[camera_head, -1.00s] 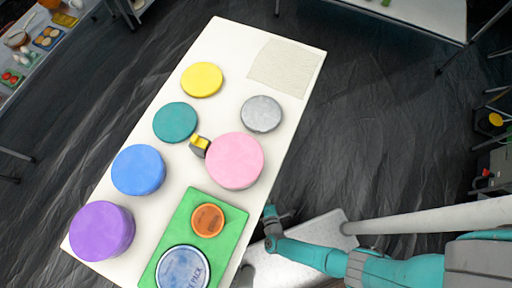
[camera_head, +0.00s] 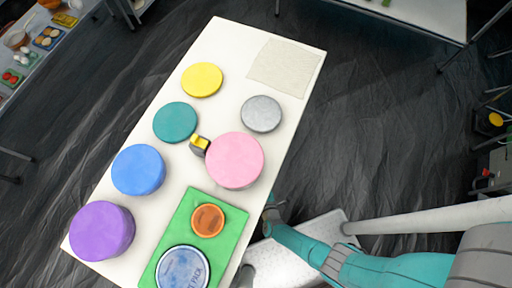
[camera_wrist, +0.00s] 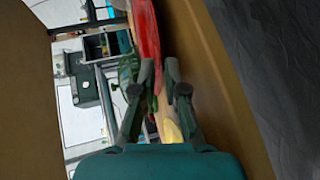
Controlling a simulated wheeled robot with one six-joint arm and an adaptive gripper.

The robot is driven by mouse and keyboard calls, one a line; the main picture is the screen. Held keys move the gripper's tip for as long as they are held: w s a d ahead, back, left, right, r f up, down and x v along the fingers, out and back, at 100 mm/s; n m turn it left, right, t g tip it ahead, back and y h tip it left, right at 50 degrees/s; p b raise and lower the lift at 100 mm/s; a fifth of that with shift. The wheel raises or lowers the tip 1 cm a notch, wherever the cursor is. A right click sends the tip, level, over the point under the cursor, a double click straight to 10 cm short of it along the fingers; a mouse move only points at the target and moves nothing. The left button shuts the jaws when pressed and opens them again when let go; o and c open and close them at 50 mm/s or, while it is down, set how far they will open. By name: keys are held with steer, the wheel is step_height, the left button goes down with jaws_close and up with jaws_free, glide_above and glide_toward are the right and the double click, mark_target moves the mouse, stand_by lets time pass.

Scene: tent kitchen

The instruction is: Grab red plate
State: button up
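The red plate (camera_wrist: 146,35) shows nearly edge-on in the wrist view, as a tall red strip at the top centre. It runs down to the fingers of my gripper (camera_wrist: 160,70). The two fingertips are close together with a narrow gap, and the strip's lower end lies at or in that gap. I cannot tell whether both fingers touch it. No red plate is seen in the head view; there my arm is at the lower right, by the table's right edge, and the fingers are hidden.
The white table (camera_head: 228,50) carries purple (camera_head: 100,230), blue (camera_head: 138,170), teal (camera_head: 175,122), yellow (camera_head: 202,79), grey (camera_head: 261,114) and pink (camera_head: 234,160) round pieces. A green board (camera_head: 190,218) holds an orange round piece (camera_head: 208,220). A brown surface (camera_wrist: 235,90) is close right in the wrist view.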

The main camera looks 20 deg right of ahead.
steer(key=shift+x, duration=1.7)
steer(key=shift+d, duration=0.1)
steer(key=shift+c, duration=0.2)
jaws_close()
